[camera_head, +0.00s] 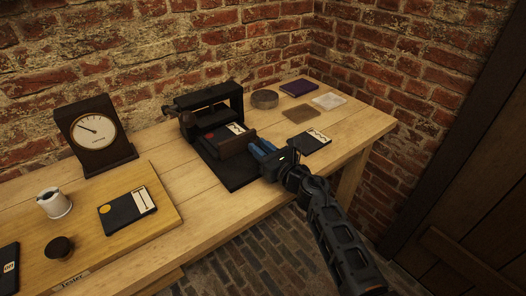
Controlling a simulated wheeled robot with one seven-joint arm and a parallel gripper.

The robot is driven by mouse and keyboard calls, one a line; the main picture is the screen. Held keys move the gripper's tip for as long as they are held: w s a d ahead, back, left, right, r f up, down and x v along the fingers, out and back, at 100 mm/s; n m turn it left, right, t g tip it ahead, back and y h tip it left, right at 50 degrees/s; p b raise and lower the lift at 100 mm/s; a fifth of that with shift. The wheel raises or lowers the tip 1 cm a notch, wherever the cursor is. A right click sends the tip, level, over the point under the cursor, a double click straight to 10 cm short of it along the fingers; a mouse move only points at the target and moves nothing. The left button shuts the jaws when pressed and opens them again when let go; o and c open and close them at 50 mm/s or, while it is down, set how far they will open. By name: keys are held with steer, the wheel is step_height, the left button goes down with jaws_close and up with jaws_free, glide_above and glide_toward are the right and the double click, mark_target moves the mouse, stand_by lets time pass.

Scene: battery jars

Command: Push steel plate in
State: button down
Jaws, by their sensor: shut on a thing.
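My gripper (262,147), with blue fingers, reaches in from the lower right at the front of a black frame device (208,97). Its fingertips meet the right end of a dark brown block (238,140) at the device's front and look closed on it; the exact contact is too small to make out. Behind the block, a dark piece with a red mark and a pale strip (236,128) lies in the device. I cannot tell for sure which part is the steel plate. A black mat or base (231,175) lies under the device.
Right of my gripper lies a black card with a white strip (310,141). A dial gauge (95,135), white cup (54,203) and wooden board (160,240) are left.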

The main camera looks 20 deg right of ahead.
steer(key=c, duration=0.9)
jaws_free()
steer(key=shift+s, duration=0.1)
steer(key=shift+p+v, duration=0.3)
steer(key=shift+v, duration=3.55)
